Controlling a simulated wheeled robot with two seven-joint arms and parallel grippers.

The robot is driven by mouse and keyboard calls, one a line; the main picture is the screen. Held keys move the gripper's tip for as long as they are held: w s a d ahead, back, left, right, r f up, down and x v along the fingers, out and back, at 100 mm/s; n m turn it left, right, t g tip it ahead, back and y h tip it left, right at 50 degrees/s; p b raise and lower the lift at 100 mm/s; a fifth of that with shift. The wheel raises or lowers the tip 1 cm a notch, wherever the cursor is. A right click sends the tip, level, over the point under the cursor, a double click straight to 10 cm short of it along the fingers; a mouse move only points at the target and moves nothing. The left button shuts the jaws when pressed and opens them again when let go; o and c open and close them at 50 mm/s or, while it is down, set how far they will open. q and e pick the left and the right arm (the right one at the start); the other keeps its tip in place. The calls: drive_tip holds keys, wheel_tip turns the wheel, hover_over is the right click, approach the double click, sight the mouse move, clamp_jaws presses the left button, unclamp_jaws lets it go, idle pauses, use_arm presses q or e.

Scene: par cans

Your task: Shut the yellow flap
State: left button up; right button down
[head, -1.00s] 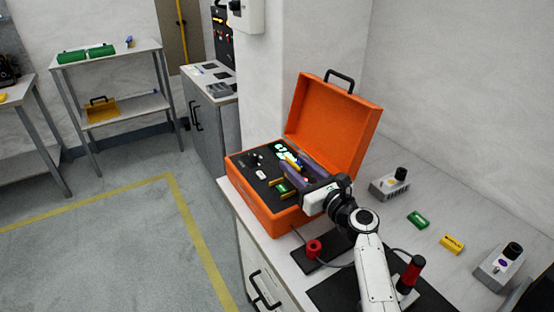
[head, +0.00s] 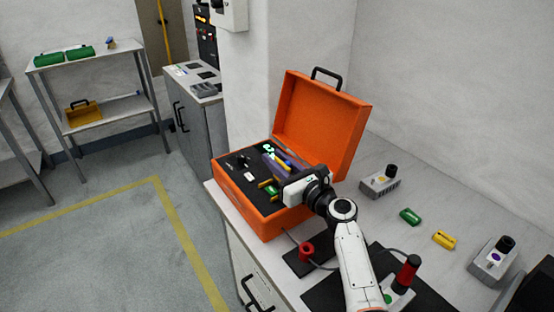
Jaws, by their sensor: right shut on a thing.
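The orange case (head: 262,212) stands on the bench with its lid open. Its dark panel (head: 232,180) carries small coloured parts. A narrow yellow piece (head: 286,160), which looks like the yellow flap, shows among the parts at the right rear of the panel. My right gripper (head: 278,160) reaches into the case from the right, its purplish fingers on either side of the yellow piece. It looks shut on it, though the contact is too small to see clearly. My left gripper is not in view.
Two gold-coloured bits with a green piece (head: 271,190) lie close to my gripper. The upright lid (head: 322,120) stands behind. Right of the case are grey boxes (head: 380,184), a green block (head: 410,216), a yellow block (head: 444,240) and a red-handled device (head: 408,270).

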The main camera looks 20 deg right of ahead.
drive_tip(key=shift+d+r+n, duration=0.15)
drive_tip(key=shift+n, duration=0.25)
idle(0.3)
drive_tip(key=shift+s+a+r+n+b, duration=0.15)
drive_tip(key=shift+a+n, duration=0.25)
drive_tip(key=shift+n, duration=0.6)
drive_tip(key=shift+s+a+f+n+b, duration=0.1)
drive_tip(key=shift+a+n+b, duration=0.25)
drive_tip(key=shift+n, duration=0.65)
drive_tip(key=shift+s+a+r+n+b, duration=0.15)
drive_tip(key=shift+a+n, duration=0.25)
drive_tip(key=shift+n, duration=0.6)
drive_tip(key=c, duration=1.8)
unclamp_jaws()
drive_tip(key=shift+o, duration=0.4)
drive_tip(key=shift+a+f, duration=0.1)
drive_tip(key=shift+f, duration=0.1)
drive_tip(key=shift+a, duration=0.1)
drive_tip(key=shift+s+f, duration=0.1)
drive_tip(key=shift+s, duration=0.05)
